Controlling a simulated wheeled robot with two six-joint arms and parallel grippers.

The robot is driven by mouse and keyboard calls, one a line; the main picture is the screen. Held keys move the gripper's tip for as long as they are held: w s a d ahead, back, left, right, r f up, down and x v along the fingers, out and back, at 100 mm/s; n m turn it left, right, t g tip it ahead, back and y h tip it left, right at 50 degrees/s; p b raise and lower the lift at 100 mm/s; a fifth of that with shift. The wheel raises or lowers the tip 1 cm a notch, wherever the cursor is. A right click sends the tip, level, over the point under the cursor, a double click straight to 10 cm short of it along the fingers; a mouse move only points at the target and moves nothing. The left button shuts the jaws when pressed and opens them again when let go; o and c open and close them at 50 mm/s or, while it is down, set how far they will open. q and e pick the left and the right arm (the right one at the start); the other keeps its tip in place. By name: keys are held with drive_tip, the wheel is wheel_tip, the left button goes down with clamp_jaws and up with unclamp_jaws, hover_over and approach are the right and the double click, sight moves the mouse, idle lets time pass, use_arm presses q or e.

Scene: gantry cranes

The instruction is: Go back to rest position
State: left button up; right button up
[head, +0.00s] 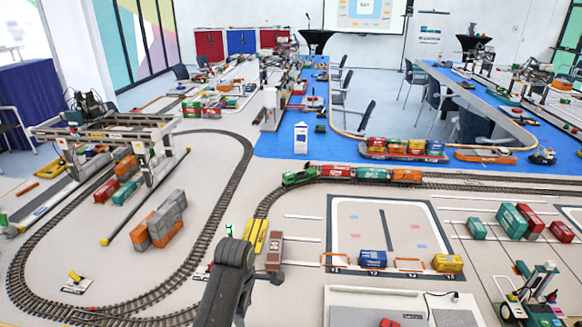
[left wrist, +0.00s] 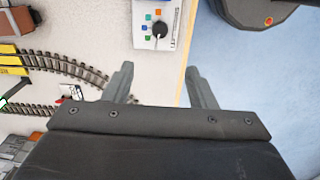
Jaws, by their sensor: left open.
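My left gripper (left wrist: 161,88) shows in the left wrist view with its two grey fingers wide apart. Nothing is between them. It hangs above the edge of the layout table (left wrist: 160,68), with the blue floor (left wrist: 235,75) to the right. In the head view a dark link of one of my arms rises from the bottom, left of centre; no gripper fingers show there. My right gripper is in neither view.
A control box with a black knob (left wrist: 157,30) lies just beyond the left fingers. Curved track (head: 222,200), yellow blocks (head: 254,236) and a brown block (head: 274,251) are near my arm. A gantry crane (head: 110,135) stands left; a train (head: 345,174) stands behind.

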use_arm(q)
drive_tip(key=s+a+f+m+t, duration=0.1)
drive_tip(key=s+a+f+m, duration=0.3)
drive_tip(key=s, duration=0.3)
drive_tip(key=s+a+f+m+t, duration=0.1)
drive_tip(key=s+a+f+m, duration=0.1)
drive_tip(key=s+a+m, duration=0.35)
drive_tip(key=s+a+r+m+t+y, duration=0.1)
drive_tip(key=s+a+r+m, duration=0.25)
drive_tip(key=s, duration=0.55)
drive_tip(key=s+a+r+m+t+y, duration=0.15)
drive_tip(key=s+m, duration=0.25)
drive_tip(key=s, duration=0.4)
wheel_tip(320, 180, down, 29)
drive_tip(key=a+g+h+b, duration=0.1)
drive_tip(key=a+g+b, duration=0.1)
drive_tip(key=b, duration=0.2)
drive_tip(key=s+d+f+g+b, duration=0.1)
drive_tip(key=s+f+b, duration=0.3)
drive_tip(key=s+f, duration=1.1)
wheel_tip(320, 180, down, 4)
drive_tip(key=shift+s+d, duration=0.15)
drive_tip(key=shift+s, duration=0.05)
